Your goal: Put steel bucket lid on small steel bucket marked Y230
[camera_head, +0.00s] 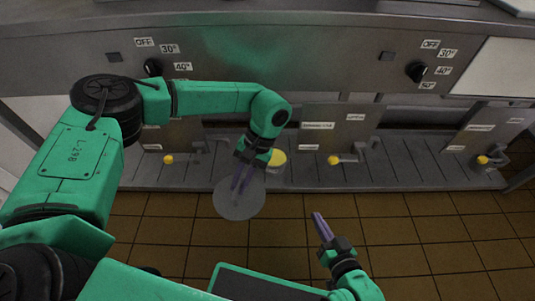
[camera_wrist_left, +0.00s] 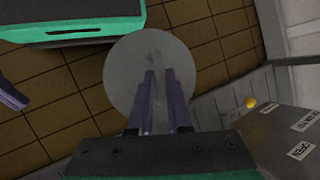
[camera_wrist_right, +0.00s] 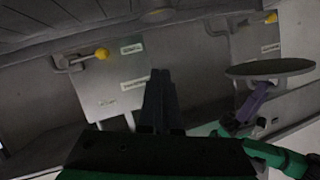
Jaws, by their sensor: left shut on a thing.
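The steel bucket lid (camera_head: 236,205) is a flat, round grey disc. My left gripper (camera_head: 243,180) is shut on it at its middle and holds it in the air over the tiled floor in front of the vats. The lid (camera_wrist_left: 120,75) also shows in the left wrist view, between and beyond my left fingers (camera_wrist_left: 160,85). In the right wrist view the lid (camera_wrist_right: 270,68) is seen nearly edge-on. My right gripper (camera_head: 318,219) is to the right of the lid, apart from it, with its fingers together and empty. No bucket marked Y230 can be made out in any view.
Vat fronts carry yellow-knobbed handles (camera_head: 333,160) above a grey slatted ledge (camera_head: 400,175). A yellow round thing (camera_head: 278,157) is partly hidden behind my left gripper. Black dials (camera_head: 416,71) sit on the upper panel. The brown tiled floor (camera_head: 430,230) is clear at right.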

